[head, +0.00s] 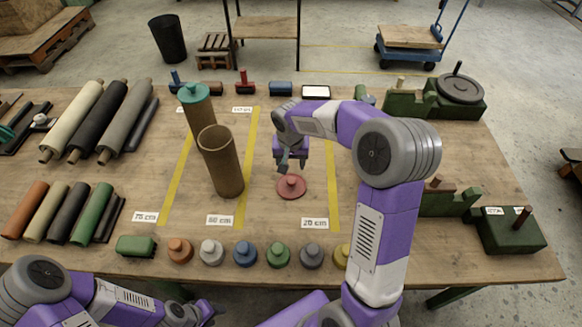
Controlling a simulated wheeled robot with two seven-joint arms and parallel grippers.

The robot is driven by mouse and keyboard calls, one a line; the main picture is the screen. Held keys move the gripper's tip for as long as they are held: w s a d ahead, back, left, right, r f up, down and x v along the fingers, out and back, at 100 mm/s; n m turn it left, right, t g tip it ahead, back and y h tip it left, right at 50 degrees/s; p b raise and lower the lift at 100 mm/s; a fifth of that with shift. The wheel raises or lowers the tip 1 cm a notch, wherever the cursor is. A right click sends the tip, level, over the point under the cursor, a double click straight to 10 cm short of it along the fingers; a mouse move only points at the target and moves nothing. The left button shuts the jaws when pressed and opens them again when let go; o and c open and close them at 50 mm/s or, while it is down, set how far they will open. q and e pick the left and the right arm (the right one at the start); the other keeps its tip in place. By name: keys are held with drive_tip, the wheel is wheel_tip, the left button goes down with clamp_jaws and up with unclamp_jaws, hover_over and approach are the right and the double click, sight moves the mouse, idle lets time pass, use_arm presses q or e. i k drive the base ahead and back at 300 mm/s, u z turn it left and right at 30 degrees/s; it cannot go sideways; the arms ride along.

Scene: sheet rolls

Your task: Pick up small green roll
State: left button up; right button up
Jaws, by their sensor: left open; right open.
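The small green roll (93,213) lies at the left of the table, in a row of small rolls, between a dark roll and a thin black piece. My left gripper (205,312) is low in the picture, near the table's front edge, right of and in front of the green roll and apart from it. It is open and empty. My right gripper (291,166) is open and empty above the red disc (291,187) in the middle of the table, far from the green roll.
An orange roll (25,210), a tan roll (46,212) and a dark roll (68,213) lie left of the green roll. Large rolls (124,117) lie behind. A green block (135,245) and several coloured knobbed discs line the front. A brown tube (222,165) stands mid-table.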

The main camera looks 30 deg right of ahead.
sight(84, 232)
drive_tip(key=k, duration=1)
